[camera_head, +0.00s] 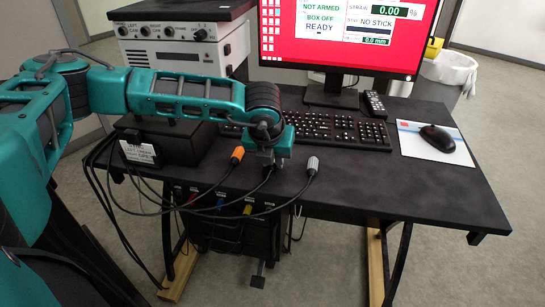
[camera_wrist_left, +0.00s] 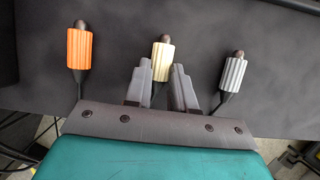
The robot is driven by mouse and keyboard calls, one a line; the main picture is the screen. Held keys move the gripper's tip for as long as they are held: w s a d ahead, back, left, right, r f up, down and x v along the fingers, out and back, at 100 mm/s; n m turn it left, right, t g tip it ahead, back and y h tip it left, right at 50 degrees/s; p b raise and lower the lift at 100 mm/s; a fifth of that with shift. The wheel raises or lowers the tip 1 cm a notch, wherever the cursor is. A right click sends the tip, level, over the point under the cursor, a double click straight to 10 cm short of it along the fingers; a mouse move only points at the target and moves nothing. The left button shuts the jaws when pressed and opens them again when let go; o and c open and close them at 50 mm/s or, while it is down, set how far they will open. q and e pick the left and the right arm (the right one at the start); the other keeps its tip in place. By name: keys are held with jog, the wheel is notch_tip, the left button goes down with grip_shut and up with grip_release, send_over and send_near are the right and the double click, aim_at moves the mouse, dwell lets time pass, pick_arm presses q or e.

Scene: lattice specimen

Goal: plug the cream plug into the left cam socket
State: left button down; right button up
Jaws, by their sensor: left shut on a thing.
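The cream plug (camera_wrist_left: 160,58) shows in the left wrist view between the fingers of my left gripper (camera_wrist_left: 160,78), which is shut on it. Its dark tip points away from the gripper. In the head view my left gripper (camera_head: 267,162) is low over the front part of the black table and hides most of the plug. I cannot tell whether the plug touches the table. The left cam socket (camera_head: 122,30) is on the front of the white box (camera_head: 170,48) at the back left, well apart from the plug. My right gripper is not in view.
An orange plug (camera_head: 237,155) and a grey plug (camera_head: 313,165) lie on either side of my left gripper. Cables hang over the table's front edge. A black box (camera_head: 180,140), keyboard (camera_head: 335,130), monitor (camera_head: 345,35) and mouse (camera_head: 437,138) stand around. The table's front right is clear.

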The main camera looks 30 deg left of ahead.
pick_arm(q)
jog(key=shift+r+p, duration=1.2)
jog(key=shift+r, duration=1.35)
